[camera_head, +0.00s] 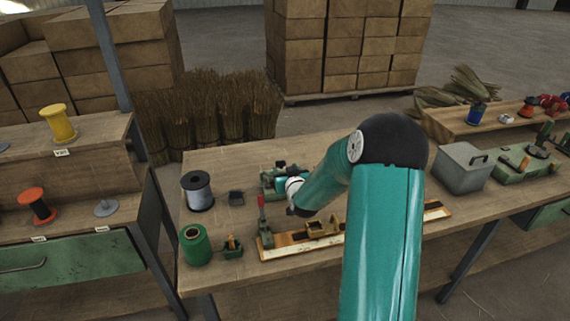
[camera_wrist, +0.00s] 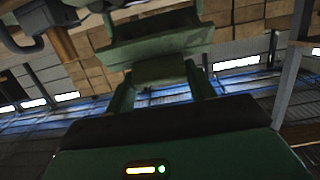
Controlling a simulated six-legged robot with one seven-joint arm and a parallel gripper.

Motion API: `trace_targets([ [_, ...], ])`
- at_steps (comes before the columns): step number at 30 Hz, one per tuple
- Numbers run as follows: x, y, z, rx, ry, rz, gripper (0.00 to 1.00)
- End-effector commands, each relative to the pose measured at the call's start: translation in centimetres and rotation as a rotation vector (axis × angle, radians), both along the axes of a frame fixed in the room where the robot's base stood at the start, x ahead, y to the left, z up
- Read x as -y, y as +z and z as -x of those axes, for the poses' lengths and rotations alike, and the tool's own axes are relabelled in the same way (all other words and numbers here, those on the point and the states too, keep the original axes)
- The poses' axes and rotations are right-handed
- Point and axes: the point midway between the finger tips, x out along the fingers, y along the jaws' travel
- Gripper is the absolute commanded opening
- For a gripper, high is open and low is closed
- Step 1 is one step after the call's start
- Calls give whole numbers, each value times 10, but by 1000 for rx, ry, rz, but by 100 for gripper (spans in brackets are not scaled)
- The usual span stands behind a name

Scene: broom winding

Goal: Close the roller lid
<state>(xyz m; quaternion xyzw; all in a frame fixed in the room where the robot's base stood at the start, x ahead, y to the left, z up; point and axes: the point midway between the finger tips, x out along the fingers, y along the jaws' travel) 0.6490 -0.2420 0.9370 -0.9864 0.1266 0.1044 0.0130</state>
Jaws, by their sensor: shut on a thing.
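A small green device (camera_head: 268,181) sits on the workbench, left of my wrist in the head view; it seems to be the roller unit. My arm hides part of it. In the wrist view a wide green part (camera_wrist: 155,45), which looks like the roller lid, lies directly ahead of my palm. My gripper (camera_wrist: 160,76) is shut on this green part. The fingertips and the exact contact are hard to make out, and I cannot tell how far the lid is tilted.
A wire spool (camera_head: 197,190), a green spool (camera_head: 195,245) and a long wooden jig (camera_head: 285,246) with a red-handled clamp (camera_head: 262,207) surround the device. A grey box (camera_head: 463,168) stands at right.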

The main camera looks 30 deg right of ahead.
Motion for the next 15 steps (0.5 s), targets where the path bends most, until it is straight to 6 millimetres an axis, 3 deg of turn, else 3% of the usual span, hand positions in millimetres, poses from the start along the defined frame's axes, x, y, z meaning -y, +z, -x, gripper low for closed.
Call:
trace_targets([
  [1,-3,-19,9,-36,3,-11,13],
  [7,-4,-35,16,-40,3,-11,14],
  [9,-4,-36,16,-38,2,-10,3],
  [15,-3,-32,15,-28,2,-8,42],
])
